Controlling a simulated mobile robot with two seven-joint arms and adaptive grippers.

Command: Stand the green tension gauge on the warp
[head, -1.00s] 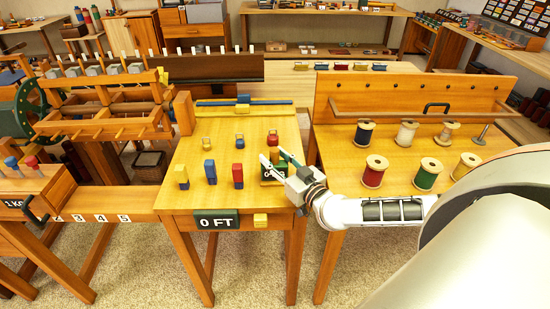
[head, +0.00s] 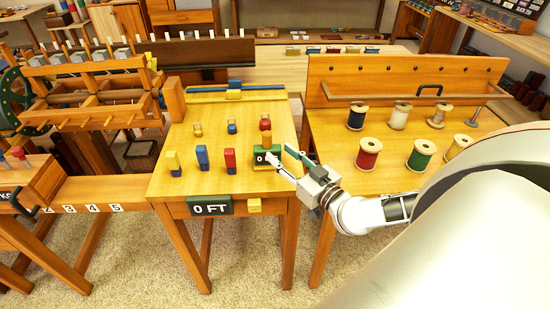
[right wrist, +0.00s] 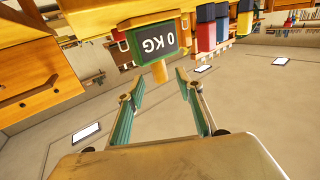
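The green tension gauge (head: 265,156) stands on the small wooden table, near its front right corner. It is a dark green block with a white 0 display and an orange knob on top. My left gripper is out of view. I cannot make out the warp threads.
Yellow, blue and red blocks (head: 202,157) stand left of the gauge, with small weights behind them. The table front (head: 180,210) carries a 0 FT sign. Thread spools (head: 368,153) stand on the right bench. A wooden loom (head: 95,100) is at left.

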